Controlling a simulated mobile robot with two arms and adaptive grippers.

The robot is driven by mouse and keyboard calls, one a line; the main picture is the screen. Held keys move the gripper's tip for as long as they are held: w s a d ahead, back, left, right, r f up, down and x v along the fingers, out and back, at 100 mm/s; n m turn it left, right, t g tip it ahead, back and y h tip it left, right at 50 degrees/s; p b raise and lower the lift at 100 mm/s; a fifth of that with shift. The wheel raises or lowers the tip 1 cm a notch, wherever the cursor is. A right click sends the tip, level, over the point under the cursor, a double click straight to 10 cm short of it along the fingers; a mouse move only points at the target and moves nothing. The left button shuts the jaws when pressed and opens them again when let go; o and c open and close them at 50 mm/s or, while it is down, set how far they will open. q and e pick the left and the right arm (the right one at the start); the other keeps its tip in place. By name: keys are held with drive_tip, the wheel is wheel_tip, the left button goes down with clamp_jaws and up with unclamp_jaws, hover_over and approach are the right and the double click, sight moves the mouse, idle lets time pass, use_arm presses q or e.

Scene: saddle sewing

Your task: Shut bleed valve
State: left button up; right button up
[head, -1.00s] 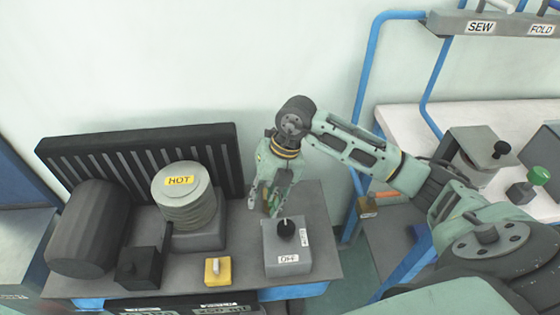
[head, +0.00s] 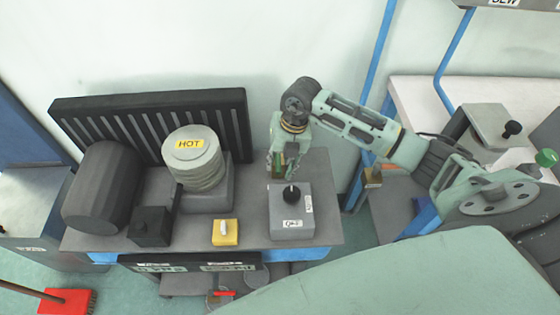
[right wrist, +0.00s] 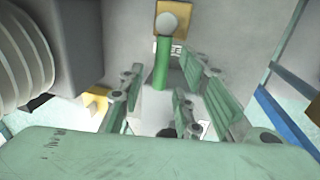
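No label that I can read names the bleed valve, so I cannot tell for sure which part it is. A green upright lever with a grey ball end (right wrist: 162,62) shows between the fingers in the right wrist view, with a tan plate (right wrist: 172,8) beyond it. My right gripper (head: 284,172) hangs over the bench behind a grey box with a black knob (head: 291,194). Its fingers (right wrist: 160,105) are apart on either side of the lever, with no clear contact. In the head view the gripper mostly hides this spot. My left gripper is out of view.
A grey stack labelled HOT (head: 192,160), a black cylinder (head: 103,187), a black box (head: 151,226) and a yellow switch box (head: 226,232) stand on the bench (head: 262,238). A ribbed black panel (head: 95,125) stands behind. A small red part (head: 222,293) shows below the bench.

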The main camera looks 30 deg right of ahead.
clamp_jaws()
idle(0.4)
